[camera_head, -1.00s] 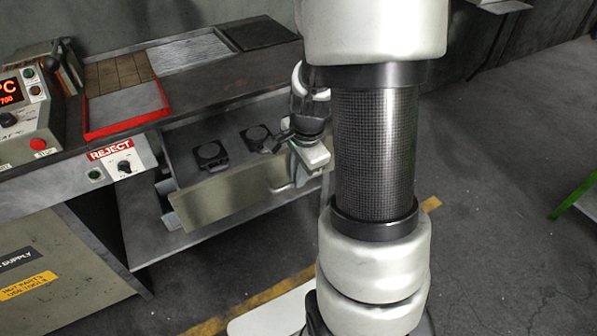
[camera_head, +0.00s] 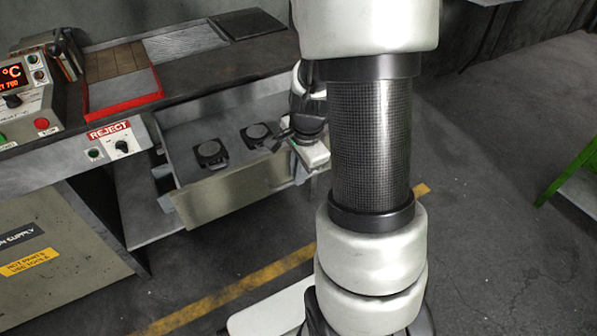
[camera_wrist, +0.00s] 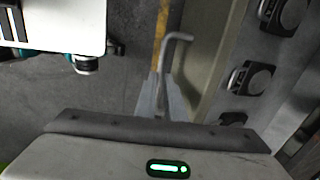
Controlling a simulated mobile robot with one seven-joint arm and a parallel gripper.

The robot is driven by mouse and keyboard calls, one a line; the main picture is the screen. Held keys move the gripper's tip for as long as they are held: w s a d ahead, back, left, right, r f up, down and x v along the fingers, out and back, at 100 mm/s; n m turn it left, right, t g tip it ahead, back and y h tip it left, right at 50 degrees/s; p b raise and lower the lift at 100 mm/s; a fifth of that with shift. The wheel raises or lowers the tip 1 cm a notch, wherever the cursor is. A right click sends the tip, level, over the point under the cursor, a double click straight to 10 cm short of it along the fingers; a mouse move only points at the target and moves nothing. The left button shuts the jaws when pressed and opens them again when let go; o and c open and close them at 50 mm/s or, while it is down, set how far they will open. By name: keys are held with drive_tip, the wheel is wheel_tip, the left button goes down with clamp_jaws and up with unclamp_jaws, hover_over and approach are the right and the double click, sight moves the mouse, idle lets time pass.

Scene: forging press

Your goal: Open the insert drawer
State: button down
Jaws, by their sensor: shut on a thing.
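The insert drawer (camera_head: 225,197) stands pulled out from under the bench, its pale front panel facing the floor area. Dark round inserts in square holders sit inside, one at the left (camera_head: 211,152) and one at the right (camera_head: 257,135). In the wrist view the drawer front (camera_wrist: 205,50) runs along the right, with inserts (camera_wrist: 250,77) behind it. A bent metal handle bar (camera_wrist: 178,37) stands off the front. My gripper (camera_wrist: 163,98) is shut on the handle; the contact is partly hidden. In the head view my gripper (camera_head: 296,160) is at the drawer's right end, partly behind my arm.
The bench above holds a red-edged tray (camera_head: 125,105) and a control box with a red display (camera_head: 12,73). A REJECT panel (camera_head: 108,132) is left of the drawer. Open floor (camera_head: 475,240) lies right, with a green-framed stand (camera_head: 575,165) at the edge.

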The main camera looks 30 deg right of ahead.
drive_tip(key=c, duration=1.8)
unclamp_jaws()
drive_tip(key=shift+c, duration=0.2)
drive_tip(key=s+r+p, duration=0.3)
drive_tip(key=r+p, duration=0.2)
drive_tip(key=r, duration=1.2)
drive_tip(key=shift+p, duration=0.3)
drive_tip(key=shift+s+r, duration=0.1)
drive_tip(key=s+a+r+n+t, duration=0.4)
drive_tip(key=s+a+r+n, duration=0.8)
drive_tip(key=n, duration=0.6)
wheel_tip(320, 180, up, 15)
drive_tip(key=w+p, duration=0.1)
drive_tip(key=p, duration=1.3)
drive_tip(key=shift+w+a+f+g+p, duration=0.2)
drive_tip(key=shift+w+g+p, duration=0.1)
drive_tip(key=shift+p, duration=0.1)
